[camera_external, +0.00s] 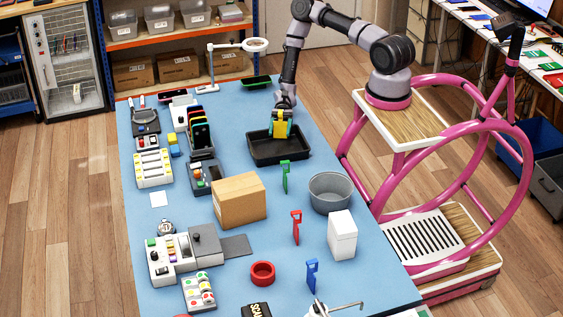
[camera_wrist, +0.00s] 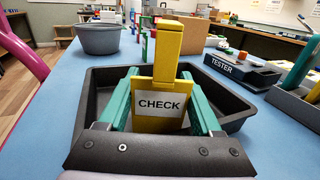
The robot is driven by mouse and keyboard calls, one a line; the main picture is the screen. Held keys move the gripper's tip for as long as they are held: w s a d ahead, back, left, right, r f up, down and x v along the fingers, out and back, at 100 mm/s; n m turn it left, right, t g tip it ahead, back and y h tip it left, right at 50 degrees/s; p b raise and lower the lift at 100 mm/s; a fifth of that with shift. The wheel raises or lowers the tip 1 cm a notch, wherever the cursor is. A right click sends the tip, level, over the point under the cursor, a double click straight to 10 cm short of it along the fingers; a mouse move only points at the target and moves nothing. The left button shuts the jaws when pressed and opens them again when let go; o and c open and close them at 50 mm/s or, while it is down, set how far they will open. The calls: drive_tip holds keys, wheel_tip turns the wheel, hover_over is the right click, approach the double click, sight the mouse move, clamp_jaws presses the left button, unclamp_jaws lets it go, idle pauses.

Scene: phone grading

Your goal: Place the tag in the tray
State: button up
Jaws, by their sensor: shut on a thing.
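The tag is a yellow upright piece with a white "CHECK" label (camera_wrist: 160,104). It also shows in the external view (camera_external: 279,126). My gripper (camera_wrist: 160,110) has green fingers, one on each side of the tag, and is shut on it. The black tray (camera_wrist: 92,92) is a shallow open box on the blue table, and in the external view (camera_external: 262,155) my gripper is above its far part. The tag is over or inside the tray. I cannot tell whether its lower end touches the tray floor, since my gripper hides that end.
A cardboard box (camera_external: 239,200), a grey round tub (camera_external: 330,192) and a green stand (camera_external: 285,176) are near the tray on the table. A tester unit (camera_wrist: 241,68) stands beside it. A magnifier lamp (camera_external: 254,45) is behind. The tray's visible floor is clear.

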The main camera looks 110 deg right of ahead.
drive_tip(key=shift+f, duration=0.3)
drive_tip(key=o, duration=1.3)
drive_tip(key=shift+f, duration=0.1)
drive_tip(key=v, duration=1.2)
